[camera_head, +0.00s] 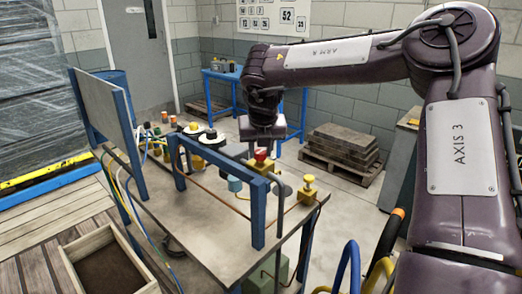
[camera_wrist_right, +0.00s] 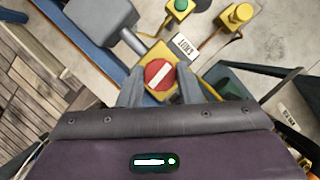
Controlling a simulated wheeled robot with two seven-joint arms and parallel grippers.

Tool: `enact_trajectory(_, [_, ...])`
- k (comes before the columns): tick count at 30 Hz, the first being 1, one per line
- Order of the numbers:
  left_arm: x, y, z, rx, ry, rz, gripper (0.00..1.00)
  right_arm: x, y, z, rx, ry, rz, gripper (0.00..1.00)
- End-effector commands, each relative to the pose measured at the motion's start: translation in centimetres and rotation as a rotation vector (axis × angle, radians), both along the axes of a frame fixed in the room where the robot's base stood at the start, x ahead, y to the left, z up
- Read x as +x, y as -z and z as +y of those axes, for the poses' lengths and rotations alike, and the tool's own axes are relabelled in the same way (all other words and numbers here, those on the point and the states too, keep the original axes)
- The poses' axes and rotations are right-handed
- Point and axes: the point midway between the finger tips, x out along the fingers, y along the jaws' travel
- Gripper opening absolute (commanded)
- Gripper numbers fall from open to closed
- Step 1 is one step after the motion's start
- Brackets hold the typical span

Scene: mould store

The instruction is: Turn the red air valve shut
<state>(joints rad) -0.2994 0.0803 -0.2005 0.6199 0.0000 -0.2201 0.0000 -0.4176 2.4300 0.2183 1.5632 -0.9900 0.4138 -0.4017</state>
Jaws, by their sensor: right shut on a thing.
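The red air valve (camera_head: 261,155) stands on a yellow block at the blue frame on the bench, in the head view. In the right wrist view it is a round red knob (camera_wrist_right: 158,74) with a slanted white bar on its face, on a yellow body. My right gripper (camera_head: 262,143) reaches down on it from above. In the right wrist view the two grey fingers of my right gripper (camera_wrist_right: 160,87) stand on either side of the knob, shut on it. My left gripper is in neither view.
The blue frame (camera_head: 257,215) and an upright grey panel (camera_head: 103,112) rise from the bench (camera_head: 190,215). A second yellow fitting (camera_head: 308,188) stands right of the valve. A white label (camera_wrist_right: 185,46) lies close to the knob. Hoses hang at the bench's left side.

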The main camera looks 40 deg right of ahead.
Motion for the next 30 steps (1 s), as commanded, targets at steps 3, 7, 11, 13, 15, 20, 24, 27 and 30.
enact_trajectory(3, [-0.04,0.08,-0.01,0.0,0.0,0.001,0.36,0.11,-0.14,-0.01,-0.002,0.044,-0.003,0.09])
enact_trajectory(7, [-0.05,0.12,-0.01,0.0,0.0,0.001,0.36,0.13,-0.18,-0.01,-0.002,0.077,-0.003,0.09])
enact_trajectory(11, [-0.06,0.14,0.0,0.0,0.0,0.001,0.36,0.14,-0.19,0.0,0.0,0.092,-0.005,0.09])
enact_trajectory(13, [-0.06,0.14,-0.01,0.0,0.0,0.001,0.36,0.14,-0.19,0.0,-0.001,0.096,-0.004,0.09])
enact_trajectory(15, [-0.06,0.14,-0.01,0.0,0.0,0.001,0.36,0.13,-0.19,-0.01,0.0,0.097,-0.005,0.09])
enact_trajectory(20, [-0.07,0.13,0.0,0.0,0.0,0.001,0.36,0.13,-0.19,-0.01,-0.001,0.097,-0.005,0.09])
enact_trajectory(24, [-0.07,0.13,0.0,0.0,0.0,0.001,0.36,0.13,-0.18,-0.01,-0.001,0.097,-0.005,0.36])
enact_trajectory(27, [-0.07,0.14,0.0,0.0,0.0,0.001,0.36,0.1,-0.14,0.0,0.0,0.096,-0.003,0.5])
enact_trajectory(30, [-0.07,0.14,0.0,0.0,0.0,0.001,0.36,0.08,-0.1,0.02,0.0,0.095,-0.002,0.53])
